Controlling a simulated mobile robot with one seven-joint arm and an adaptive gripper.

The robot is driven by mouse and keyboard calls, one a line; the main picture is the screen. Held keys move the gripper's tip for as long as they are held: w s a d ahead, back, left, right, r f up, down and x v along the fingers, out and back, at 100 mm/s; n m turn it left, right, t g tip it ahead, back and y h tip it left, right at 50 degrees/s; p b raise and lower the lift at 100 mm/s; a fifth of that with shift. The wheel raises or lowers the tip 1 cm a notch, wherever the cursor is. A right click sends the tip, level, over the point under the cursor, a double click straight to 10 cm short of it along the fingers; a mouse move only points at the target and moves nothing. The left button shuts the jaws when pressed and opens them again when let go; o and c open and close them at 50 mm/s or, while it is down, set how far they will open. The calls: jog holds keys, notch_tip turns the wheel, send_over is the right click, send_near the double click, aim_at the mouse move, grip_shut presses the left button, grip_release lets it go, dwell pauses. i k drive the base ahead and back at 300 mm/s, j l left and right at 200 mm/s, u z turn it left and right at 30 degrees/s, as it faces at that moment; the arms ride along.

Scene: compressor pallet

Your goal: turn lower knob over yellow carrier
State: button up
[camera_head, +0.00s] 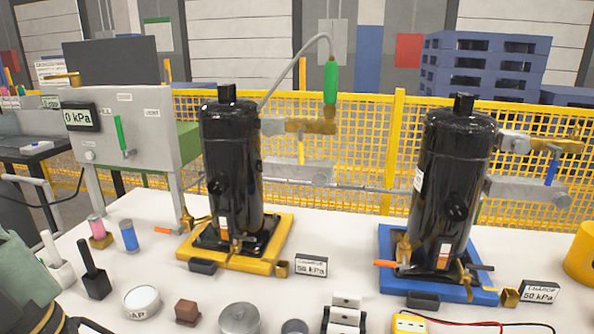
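The yellow carrier (265,267) sits on the white table left of the middle, with a black compressor (232,170) upright on it. To the right of this compressor, a grey block ends in a small round grey knob (321,178). This is the lower fitting over the yellow carrier. Above it is a brass valve (309,127) with a yellow lever (300,151) hanging down and a green coupling with a hose on top. The knob's turn angle is too small to read. My gripper's fingertips are not visible.
A blue carrier (385,270) with a second compressor (455,180) and similar fittings stands at right. A gauge panel (118,125) is at left. Small parts and a pressure sign (311,266) crowd the table front. A yellow mesh fence (375,130) runs behind.

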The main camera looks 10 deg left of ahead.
aim_at(321, 178)
jog(key=u, duration=0.65)
jog(key=i+l+u, duration=0.15)
jog(key=l, duration=0.25)
jog(key=l+u, duration=0.15)
jog(key=l, duration=0.25)
